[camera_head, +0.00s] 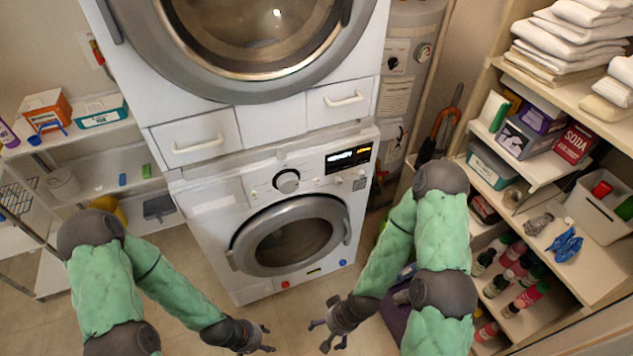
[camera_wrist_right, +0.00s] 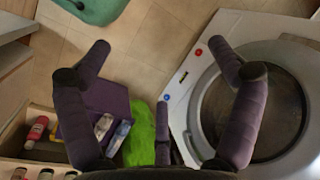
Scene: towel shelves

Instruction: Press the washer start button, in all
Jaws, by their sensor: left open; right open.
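The white washer (camera_head: 220,203) stands in the middle of the head view, below a second front-loading machine (camera_head: 130,65). Its control panel has a round knob (camera_head: 287,181), a lit display (camera_head: 348,158) and small buttons (camera_head: 358,183) beneath the display. Its round door (camera_head: 240,240) is closed. A red dot (camera_head: 285,284) and a blue dot (camera_head: 343,262) sit low on its front. My left gripper (camera_head: 268,341) is open and empty, low in front of the washer. My right gripper (camera_head: 325,336) is open and empty, to its right. In the right wrist view, its fingers (camera_wrist_right: 160,55) are spread beside the washer door (camera_wrist_right: 205,115).
Shelves with towels (camera_head: 565,45), boxes and bottles (camera_head: 515,270) line the right side. A storage shelf (camera_head: 75,145) stands at the left. A purple bin (camera_wrist_right: 105,100) and a green item (camera_wrist_right: 138,138) are on the floor right of the washer.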

